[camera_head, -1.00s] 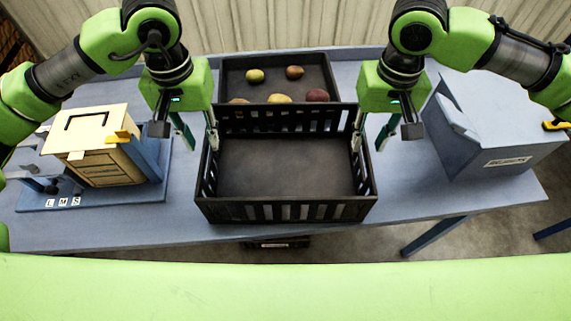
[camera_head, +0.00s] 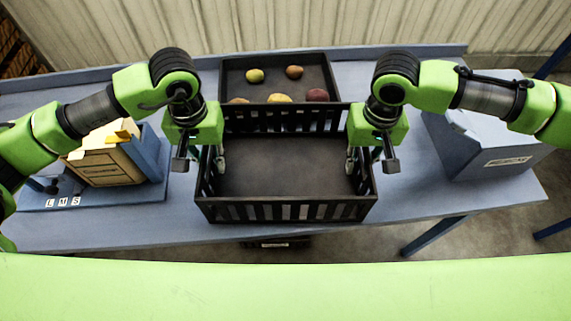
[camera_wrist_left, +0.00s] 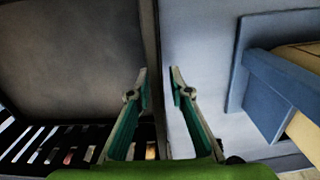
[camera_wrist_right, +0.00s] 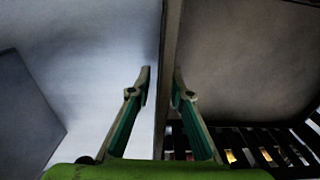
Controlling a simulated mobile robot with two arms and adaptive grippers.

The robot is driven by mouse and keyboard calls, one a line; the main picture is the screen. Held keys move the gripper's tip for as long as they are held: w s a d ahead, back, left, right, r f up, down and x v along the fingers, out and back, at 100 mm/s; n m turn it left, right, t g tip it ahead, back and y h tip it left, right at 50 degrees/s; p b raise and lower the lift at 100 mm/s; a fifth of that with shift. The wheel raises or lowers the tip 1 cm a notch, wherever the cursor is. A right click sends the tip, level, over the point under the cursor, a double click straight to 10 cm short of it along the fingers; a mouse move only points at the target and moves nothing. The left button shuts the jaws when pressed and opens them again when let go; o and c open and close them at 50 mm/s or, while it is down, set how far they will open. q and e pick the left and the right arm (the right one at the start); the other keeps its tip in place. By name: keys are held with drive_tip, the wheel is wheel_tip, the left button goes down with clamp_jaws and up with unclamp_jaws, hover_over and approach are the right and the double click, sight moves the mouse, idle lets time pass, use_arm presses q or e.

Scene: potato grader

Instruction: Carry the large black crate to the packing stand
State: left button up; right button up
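The large black crate (camera_head: 285,201) stands on the blue table and looks empty; its walls are slotted. My left gripper (camera_head: 211,163) is at its left wall and my right gripper (camera_head: 358,163) at its right wall. In the left wrist view the fingers (camera_wrist_left: 161,84) straddle the crate's wall, with a narrow gap showing beside it. In the right wrist view the fingers (camera_wrist_right: 162,82) straddle the opposite wall, also with a gap. Both are open, not pressed on the walls. The outer fingers are mostly hidden in the head view. I cannot identify the packing stand.
Behind the crate is a shallow black tray (camera_head: 234,79) with several potatoes. A wooden box device (camera_head: 112,168) on a blue base stands left. A blue-grey labelled box (camera_head: 478,150) stands right. The table's front edge is just in front of the crate.

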sight(205, 150)
use_arm(q)
clamp_jaws()
use_arm(e)
clamp_jaws()
use_arm(q)
drive_tip(key=shift+r, duration=0.1)
use_arm(e)
drive_tip(key=shift+r, duration=0.15)
